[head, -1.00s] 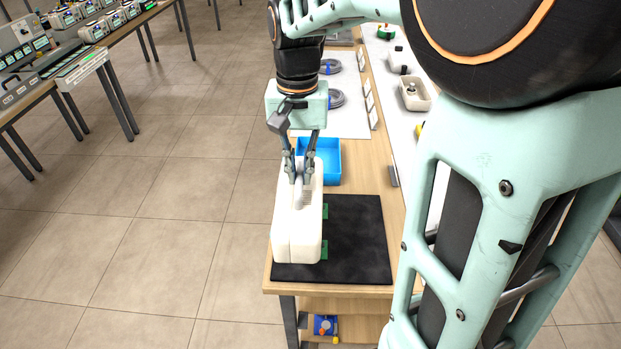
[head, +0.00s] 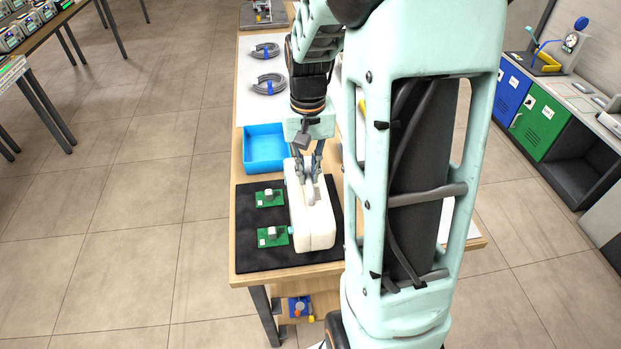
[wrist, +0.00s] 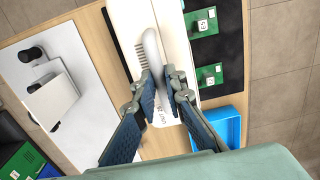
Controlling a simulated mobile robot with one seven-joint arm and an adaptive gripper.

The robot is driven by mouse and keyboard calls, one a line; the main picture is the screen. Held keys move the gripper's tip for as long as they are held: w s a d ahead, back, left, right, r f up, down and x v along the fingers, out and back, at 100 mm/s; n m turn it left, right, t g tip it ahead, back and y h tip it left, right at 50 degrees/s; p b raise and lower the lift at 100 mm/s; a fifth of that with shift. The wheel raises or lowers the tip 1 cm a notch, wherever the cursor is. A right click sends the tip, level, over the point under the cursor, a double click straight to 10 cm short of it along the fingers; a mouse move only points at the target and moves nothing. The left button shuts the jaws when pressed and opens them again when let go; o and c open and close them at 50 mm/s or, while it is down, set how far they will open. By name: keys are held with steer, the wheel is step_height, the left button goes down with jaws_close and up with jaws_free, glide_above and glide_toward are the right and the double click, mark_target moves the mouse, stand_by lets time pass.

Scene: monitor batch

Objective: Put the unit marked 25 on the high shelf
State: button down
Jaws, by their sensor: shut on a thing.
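The unit is a white case (head: 314,225) with a carry handle on top. My gripper (head: 306,182) is shut on that handle in the head view. The case looks held over the right part of a black mat (head: 262,204), but its height above it is hard to judge. In the wrist view, the case (wrist: 123,24) lies under my gripper (wrist: 163,85), with vent slots beside the handle. Printed text on the case reads "UNIT" and a number partly hidden by my fingers. I cannot pick out the high shelf in either view.
Two green boards (head: 273,236) lie on the mat left of the case. A blue tray (head: 266,147) stands behind the mat, with coiled grey cables (head: 264,84) farther back. Blue and green lockers (head: 539,122) stand at the right. Open tiled floor lies left of the bench.

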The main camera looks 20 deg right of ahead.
mark_target(308, 196)
steer(key=shift+d+f, duration=0.3)
steer(key=shift+d, duration=0.05)
steer(key=f, duration=0.3)
steer(key=shift+d, duration=0.3)
steer(key=shift+f, duration=0.4)
steer(key=shift+f, duration=0.15)
steer(key=c, duration=2)
jaws_free()
